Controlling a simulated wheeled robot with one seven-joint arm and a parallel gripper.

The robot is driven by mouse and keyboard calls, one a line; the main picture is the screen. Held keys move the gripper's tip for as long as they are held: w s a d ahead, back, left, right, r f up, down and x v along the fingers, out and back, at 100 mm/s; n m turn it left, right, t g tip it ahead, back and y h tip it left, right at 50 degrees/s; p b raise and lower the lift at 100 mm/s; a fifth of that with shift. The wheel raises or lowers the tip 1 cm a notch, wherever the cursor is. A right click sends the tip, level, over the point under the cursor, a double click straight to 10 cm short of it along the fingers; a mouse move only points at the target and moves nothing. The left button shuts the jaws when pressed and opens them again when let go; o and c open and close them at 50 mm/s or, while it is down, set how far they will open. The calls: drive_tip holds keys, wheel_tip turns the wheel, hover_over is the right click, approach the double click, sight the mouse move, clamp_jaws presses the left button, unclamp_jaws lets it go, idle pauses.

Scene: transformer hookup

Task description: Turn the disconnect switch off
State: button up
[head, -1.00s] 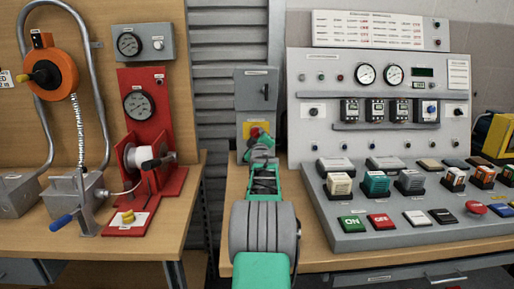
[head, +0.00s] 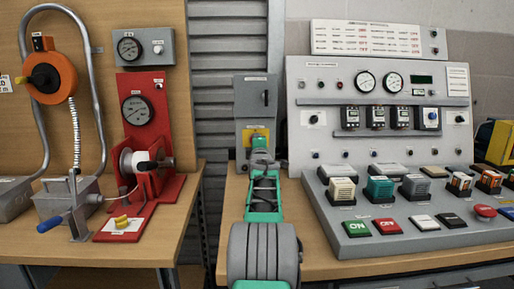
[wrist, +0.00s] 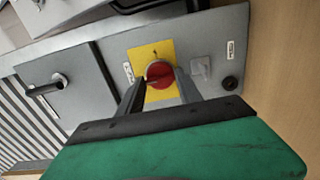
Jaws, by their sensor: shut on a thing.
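The disconnect switch is a red rotary knob (wrist: 160,72) on a yellow plate (wrist: 138,54), on the front of a grey box. In the head view, the grey box (head: 254,98) stands at the back of the table, with part of the yellow plate (head: 249,132) showing. My gripper (wrist: 161,83) is shut on the red knob, with one dark finger on each side of it in the wrist view. In the head view, my green and grey arm reaches the plate and hides most of the knob. The labels beside the plate are too small to read.
A large grey control console (head: 385,140) with gauges and buttons stands just right of the arm. A wooden workbench (head: 145,245) with a red winch stand (head: 150,130) is at the left. A lever handle (wrist: 45,87) sits on the grey box.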

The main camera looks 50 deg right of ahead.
idle(0.4)
drive_tip(key=o, duration=1.4)
drive_tip(key=v, duration=0.8)
drive_tip(key=shift+d, duration=0.1)
